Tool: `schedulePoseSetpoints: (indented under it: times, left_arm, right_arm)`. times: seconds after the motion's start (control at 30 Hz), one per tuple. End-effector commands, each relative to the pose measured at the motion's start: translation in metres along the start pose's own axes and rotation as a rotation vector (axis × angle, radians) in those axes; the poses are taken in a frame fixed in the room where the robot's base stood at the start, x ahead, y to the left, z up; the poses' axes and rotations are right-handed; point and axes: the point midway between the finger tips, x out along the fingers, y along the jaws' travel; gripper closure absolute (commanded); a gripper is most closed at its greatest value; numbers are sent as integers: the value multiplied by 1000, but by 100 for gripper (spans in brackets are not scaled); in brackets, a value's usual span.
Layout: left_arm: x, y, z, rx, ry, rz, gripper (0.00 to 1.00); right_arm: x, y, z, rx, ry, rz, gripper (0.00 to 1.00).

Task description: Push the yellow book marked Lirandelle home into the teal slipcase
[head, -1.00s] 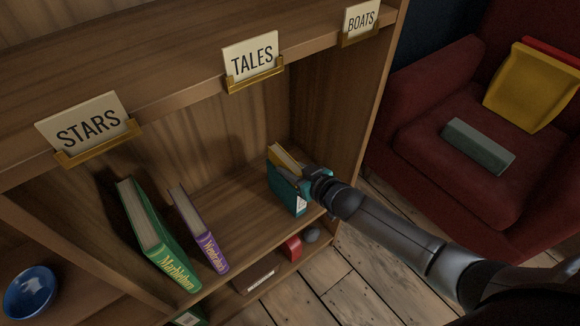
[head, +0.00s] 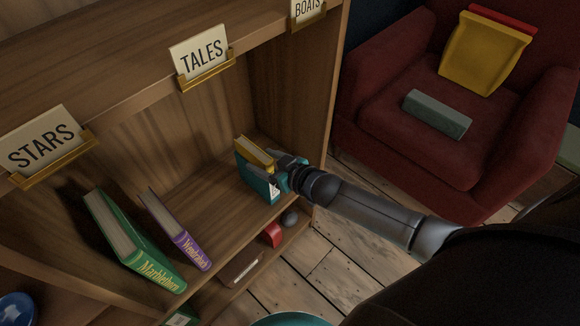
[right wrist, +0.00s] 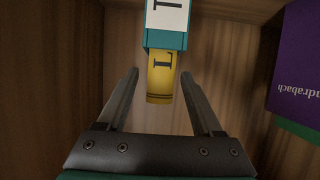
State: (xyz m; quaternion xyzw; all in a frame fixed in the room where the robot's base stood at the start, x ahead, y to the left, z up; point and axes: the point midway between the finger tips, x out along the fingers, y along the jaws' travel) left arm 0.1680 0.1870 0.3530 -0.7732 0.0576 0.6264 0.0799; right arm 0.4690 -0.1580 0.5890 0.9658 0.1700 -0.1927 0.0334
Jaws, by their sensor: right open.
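The teal slipcase (head: 258,184) stands upright at the right end of the shelf. The yellow book (head: 253,151) is in it, its top edge showing above the case. In the right wrist view the slipcase (right wrist: 166,40) has a white label, and the yellow book's spine end (right wrist: 161,84), with a dark letter L, sticks out of it. My right gripper (head: 287,167) is at the slipcase's right side in the head view. In the wrist view its open fingers (right wrist: 160,74) stand either side of the yellow spine, with gaps. My left gripper is not in view.
A purple book (head: 175,230) and a green book (head: 135,243) lean on the same shelf, left of the slipcase, with bare board between. A red armchair (head: 400,140) stands at right.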

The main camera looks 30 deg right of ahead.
Motion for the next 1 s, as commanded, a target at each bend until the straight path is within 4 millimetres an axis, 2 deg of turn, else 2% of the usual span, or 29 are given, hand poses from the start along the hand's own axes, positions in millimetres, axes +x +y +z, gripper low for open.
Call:
schedulePoseSetpoints:
  times: [0.03, 0.1, 0.4, 0.6, 0.8, 1.0]
  left_arm:
    - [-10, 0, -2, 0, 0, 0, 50]
    - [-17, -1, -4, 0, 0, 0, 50]
    - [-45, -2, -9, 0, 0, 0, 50]
    - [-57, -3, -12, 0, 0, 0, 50]
    - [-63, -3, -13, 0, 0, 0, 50]
    - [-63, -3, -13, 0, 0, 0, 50]
  right_arm:
    - [-12, 0, -2, 0, -4, 0, 33]
    - [-26, 0, -3, -1, -4, 0, 33]
    - [-81, 0, -3, -1, -3, 0, 33]
    - [-111, 0, -3, 0, 0, 0, 33]
    - [-126, 0, -2, -1, 1, 0, 33]
    - [-128, 0, -2, -1, 3, 0, 33]
